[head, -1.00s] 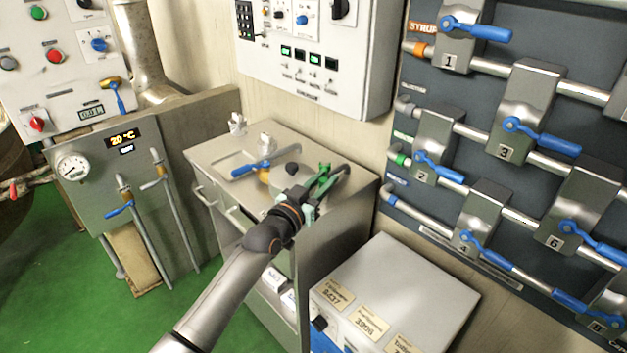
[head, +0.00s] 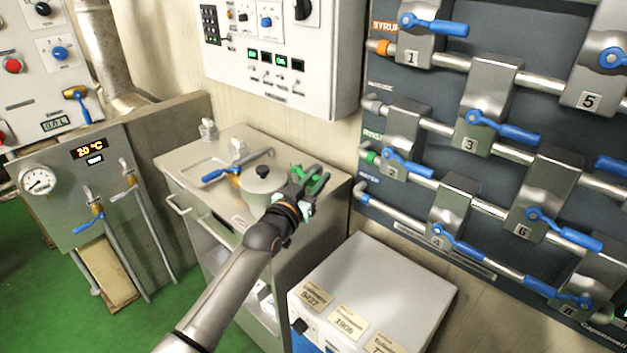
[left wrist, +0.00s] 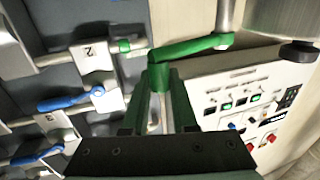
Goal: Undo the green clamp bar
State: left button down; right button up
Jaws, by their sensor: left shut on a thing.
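The green clamp bar (head: 318,184) is at the right of the steel kettle (head: 258,188), near the cabinet's right edge. My left gripper (head: 303,184) is shut on it. In the left wrist view the green clamp bar (left wrist: 192,47) runs from a grey rod to an end between the fingers of the left gripper (left wrist: 158,98). The bar is clear of the black knob on the kettle lid (head: 262,171) in the head view. The gripper partly hides the bar and its joint. My right gripper is not in view.
The cabinet top (head: 228,140) carries a tap with a blue lever (head: 222,172) left of the kettle. A panel of pipes and blue valves (head: 485,150) stands at the right. A white box (head: 375,285) sits low in front. A control box (head: 285,60) hangs above.

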pick_arm(q)
jog(key=shift+d+r, duration=0.1)
jog(key=c, duration=0.7)
grip_release()
jog(key=p+v, duration=0.1)
jog(key=v, duration=1.1)
jog(key=shift+s, duration=0.25)
